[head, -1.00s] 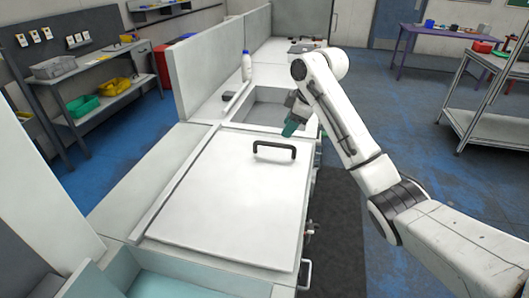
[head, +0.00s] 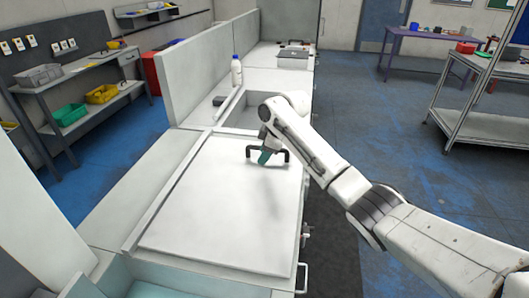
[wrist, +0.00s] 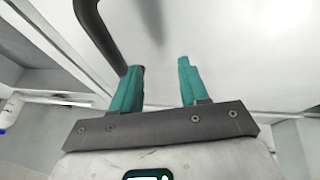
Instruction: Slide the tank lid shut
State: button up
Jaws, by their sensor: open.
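The tank lid (head: 215,215) is a flat white panel lying on the counter, with a dark arched handle (head: 284,154) near its far edge. Beyond that edge the tank opening (head: 243,113) shows, partly hidden by my arm. My gripper (head: 264,157) has teal fingers and is at the handle, overlapping it in the head view. In the wrist view my gripper (wrist: 160,85) is open with nothing between its fingers. The handle (wrist: 97,30) there runs down to the left finger, outside the gap. Whether they touch I cannot tell. The lid also fills the upper wrist view (wrist: 235,45).
A rail (head: 165,200) runs along the lid's left side. A white bottle (head: 236,70) and a small dark object (head: 218,101) stand beyond on the counter. A pale teal basin (head: 150,290) lies at the near end. A steel shelf (head: 490,125) stands at right.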

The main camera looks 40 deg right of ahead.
jog(key=shift+w+a+f, duration=0.1)
jog(key=shift+a, duration=0.05)
jog(key=shift+c, duration=1.8)
grip_shut()
jog(key=shift+d, duration=0.2)
jog(key=shift+a, duration=0.1)
